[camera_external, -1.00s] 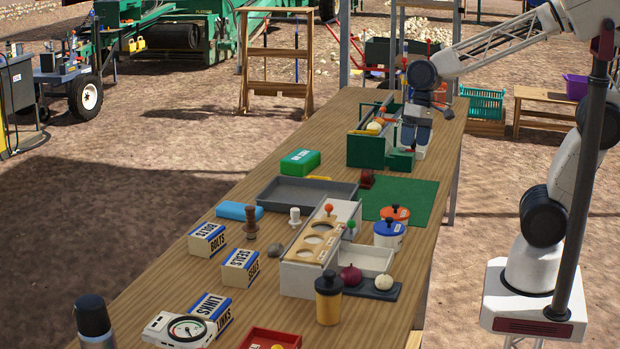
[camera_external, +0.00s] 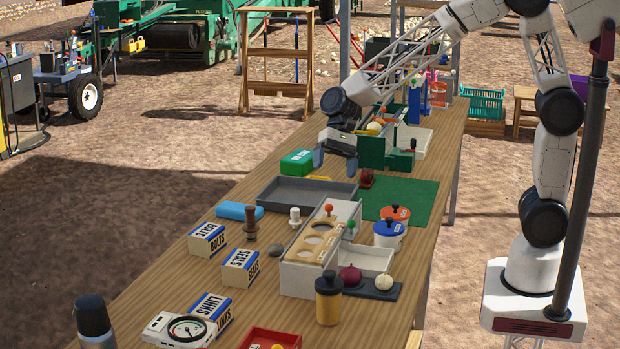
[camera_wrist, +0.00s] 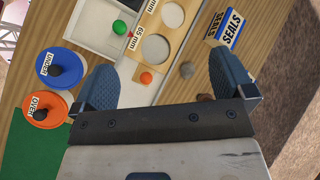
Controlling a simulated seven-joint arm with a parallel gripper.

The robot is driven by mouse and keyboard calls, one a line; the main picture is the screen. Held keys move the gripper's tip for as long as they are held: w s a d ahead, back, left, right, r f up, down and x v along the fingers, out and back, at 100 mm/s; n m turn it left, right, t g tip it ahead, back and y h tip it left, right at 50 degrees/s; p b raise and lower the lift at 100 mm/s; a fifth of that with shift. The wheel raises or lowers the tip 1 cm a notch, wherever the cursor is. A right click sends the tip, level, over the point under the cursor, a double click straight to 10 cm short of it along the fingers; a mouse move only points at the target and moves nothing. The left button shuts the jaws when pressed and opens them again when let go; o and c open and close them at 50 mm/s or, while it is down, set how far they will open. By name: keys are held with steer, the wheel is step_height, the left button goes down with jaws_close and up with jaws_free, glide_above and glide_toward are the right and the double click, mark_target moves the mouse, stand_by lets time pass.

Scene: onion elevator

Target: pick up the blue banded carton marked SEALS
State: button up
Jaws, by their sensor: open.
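The SEALS carton (camera_external: 240,267), cream with a blue band, sits on the wooden table between the BOLTS carton (camera_external: 207,239) and the LINKS carton (camera_external: 211,310). In the wrist view the SEALS carton (camera_wrist: 231,27) shows at the upper right, beyond the right fingertip and apart from it. My gripper (camera_external: 336,150) is above the table's far half, near the green box, well away from the carton. In the wrist view my gripper (camera_wrist: 168,85) has its two blue fingers spread wide, with nothing held between them.
A white and wooden sizing gauge (camera_external: 318,245) stands right of the carton. A grey stone (camera_external: 277,250) and a brown wooden peg (camera_external: 250,225) are close by. Bare table surrounds the carton's left side.

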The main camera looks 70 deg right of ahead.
steer(key=w+a+f+m+y, duration=0.1)
steer(key=w+a+f+m, duration=0.15)
steer(key=w+f, duration=0.2)
steer(key=w+a+f+m+y, duration=0.1)
steer(key=w+a+f, duration=0.25)
steer(key=w, duration=0.25)
steer(key=m+y, duration=0.3)
steer(key=m, duration=0.2)
glide_toward(242, 255)
steer(key=shift+s+a+f+t, duration=0.1)
steer(key=shift+a+f+t, duration=0.1)
steer(key=shift+a+f, duration=0.3)
steer(key=shift+s+a+f+t, duration=0.1)
steer(key=shift+a+f+t, duration=0.15)
steer(key=shift+a, duration=0.4)
steer(key=shift+x, duration=1.3)
steer(key=shift+a, duration=0.1)
steer(key=shift+x, duration=2.5)
steer(key=shift+s+r, duration=0.15)
steer(key=shift+s, duration=0.05)
steer(key=c, duration=1)
